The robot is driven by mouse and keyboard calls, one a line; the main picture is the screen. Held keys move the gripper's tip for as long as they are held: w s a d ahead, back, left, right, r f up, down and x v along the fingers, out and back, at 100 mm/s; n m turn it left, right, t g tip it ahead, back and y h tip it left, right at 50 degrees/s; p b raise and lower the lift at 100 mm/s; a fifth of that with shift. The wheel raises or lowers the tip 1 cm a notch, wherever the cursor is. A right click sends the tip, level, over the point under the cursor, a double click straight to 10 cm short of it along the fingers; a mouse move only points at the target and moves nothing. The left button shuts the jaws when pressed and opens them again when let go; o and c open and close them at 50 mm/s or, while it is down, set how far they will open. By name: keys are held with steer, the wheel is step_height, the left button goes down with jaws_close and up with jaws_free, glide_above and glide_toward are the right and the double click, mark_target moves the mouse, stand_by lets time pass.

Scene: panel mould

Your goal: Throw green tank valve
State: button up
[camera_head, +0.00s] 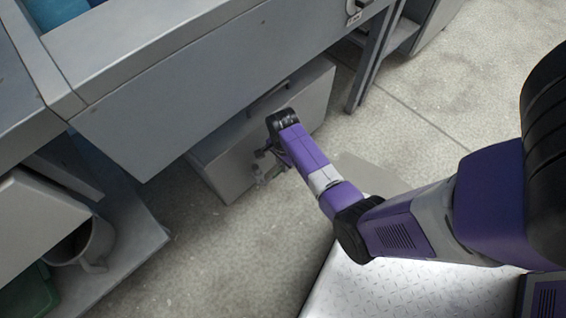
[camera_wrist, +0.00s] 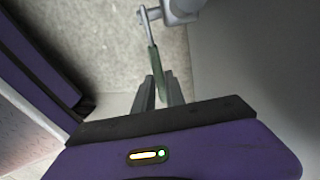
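The green tank valve shows in the wrist view as a thin green lever (camera_wrist: 153,60) on a bright metal stem, beside a grey pipe fitting at the top. My gripper (camera_wrist: 159,79) has its two dark fingers close on either side of the lever's lower end. Whether both fingers press on it I cannot tell. In the head view my gripper (camera_head: 268,154) is low in front of the grey tank (camera_head: 230,168) under the workbench. The lever cannot be made out there.
The grey workbench (camera_head: 190,85) overhangs the tank. A low shelf (camera_head: 135,245) with a grey mug (camera_head: 84,245) and a green container (camera_head: 28,292) stands at the left. A table leg (camera_head: 372,62) is at the top right. The concrete floor (camera_head: 235,255) is open in front.

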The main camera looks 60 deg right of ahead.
jaws_close()
stand_by(1.0)
steer(key=shift+r, duration=0.15)
